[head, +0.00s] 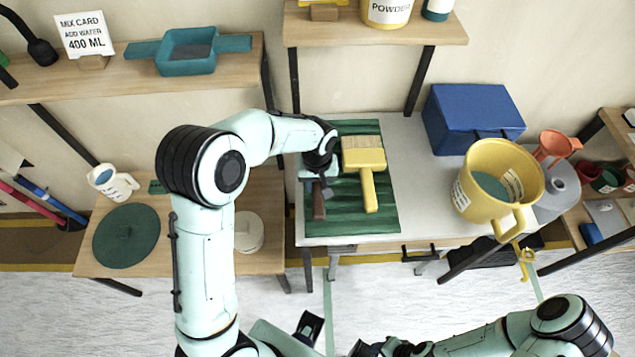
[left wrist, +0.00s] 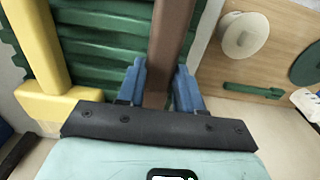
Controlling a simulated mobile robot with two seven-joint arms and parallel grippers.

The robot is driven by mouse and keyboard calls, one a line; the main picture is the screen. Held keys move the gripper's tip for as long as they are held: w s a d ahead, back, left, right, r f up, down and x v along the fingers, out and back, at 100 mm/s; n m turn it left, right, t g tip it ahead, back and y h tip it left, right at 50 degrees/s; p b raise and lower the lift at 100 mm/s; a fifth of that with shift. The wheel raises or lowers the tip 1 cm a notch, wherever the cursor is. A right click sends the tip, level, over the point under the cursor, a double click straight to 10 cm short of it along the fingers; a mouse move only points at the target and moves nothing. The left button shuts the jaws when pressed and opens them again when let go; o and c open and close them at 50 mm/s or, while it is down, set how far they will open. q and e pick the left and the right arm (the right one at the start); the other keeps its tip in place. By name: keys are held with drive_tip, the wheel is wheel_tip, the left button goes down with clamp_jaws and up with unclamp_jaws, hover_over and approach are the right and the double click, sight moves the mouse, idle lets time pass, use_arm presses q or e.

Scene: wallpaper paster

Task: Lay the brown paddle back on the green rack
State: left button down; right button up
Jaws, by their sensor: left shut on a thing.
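The brown paddle (head: 319,205) is in my left gripper (head: 318,183), at the left part of the green rack (head: 345,224). In the left wrist view the paddle (left wrist: 171,38) runs between the two blue fingers of the left gripper (left wrist: 158,86), which are shut on it. The ridged green rack (left wrist: 108,45) lies behind the paddle there. I cannot tell whether the paddle touches the rack. My left wrist hides part of the paddle in the head view. My right gripper (head: 375,348) is low at the bottom edge, partly cut off, its jaws unclear.
A yellow brush (head: 368,185) lies on the rack, just right of the paddle. A blue box (head: 470,118) and a yellow bucket (head: 480,205) stand right of the rack on the pale table (head: 418,165). A wooden side table (head: 180,220) stands left.

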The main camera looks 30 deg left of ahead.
use_arm(q)
drive_tip(key=shift+f, duration=0.45)
drive_tip(key=c, duration=0.7)
unclamp_jaws()
drive_tip(key=shift+o, duration=0.2)
wheel_tip(320, 180, up, 13)
drive_tip(key=shift+r+p, duration=0.2)
drive_tip(key=shift+p, duration=0.15)
drive_tip(key=shift+s, duration=0.1)
